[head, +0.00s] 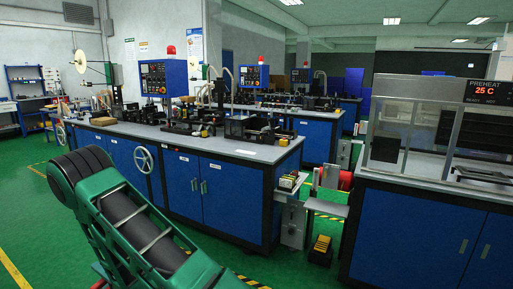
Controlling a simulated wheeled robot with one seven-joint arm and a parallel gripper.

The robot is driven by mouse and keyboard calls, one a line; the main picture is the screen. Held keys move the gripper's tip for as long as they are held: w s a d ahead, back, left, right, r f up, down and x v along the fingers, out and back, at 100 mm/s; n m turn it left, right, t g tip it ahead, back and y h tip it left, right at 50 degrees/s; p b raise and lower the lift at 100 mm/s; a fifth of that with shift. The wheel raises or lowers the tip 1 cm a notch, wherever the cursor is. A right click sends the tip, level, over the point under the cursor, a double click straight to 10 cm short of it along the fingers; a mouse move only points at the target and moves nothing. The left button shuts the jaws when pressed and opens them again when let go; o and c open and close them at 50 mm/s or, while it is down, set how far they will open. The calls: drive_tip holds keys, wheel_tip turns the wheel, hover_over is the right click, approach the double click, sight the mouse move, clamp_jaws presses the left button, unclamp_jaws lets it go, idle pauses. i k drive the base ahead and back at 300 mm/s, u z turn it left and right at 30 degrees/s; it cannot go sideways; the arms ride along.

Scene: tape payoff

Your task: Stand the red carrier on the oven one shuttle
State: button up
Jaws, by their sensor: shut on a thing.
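The oven (440,125) stands on a blue cabinet at the right, with a red "PREHEAT 25 C" display above its clear front. A grey stand with a small flat top (326,203) stands between the benches, left of the oven cabinet; I cannot tell whether it belongs to a shuttle. A small red thing (346,181) shows beside it, partly hidden; I cannot tell whether it is the red carrier. My green arm crosses the lower left, but my gripper is outside the view, and so is anything in it.
A long blue bench (205,190) with a grey top and black machines fills the middle. A narrow stand with small coloured items (291,182) is at its right end. A low black box with yellow contents (321,249) is on the floor.

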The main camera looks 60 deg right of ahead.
sight(483, 172)
drive_tip(key=i, duration=0.75)
drive_tip(key=z, duration=4.1)
drive_tip(key=i, duration=1.05)
drive_tip(key=u, duration=0.1)
drive_tip(key=k, duration=0.4)
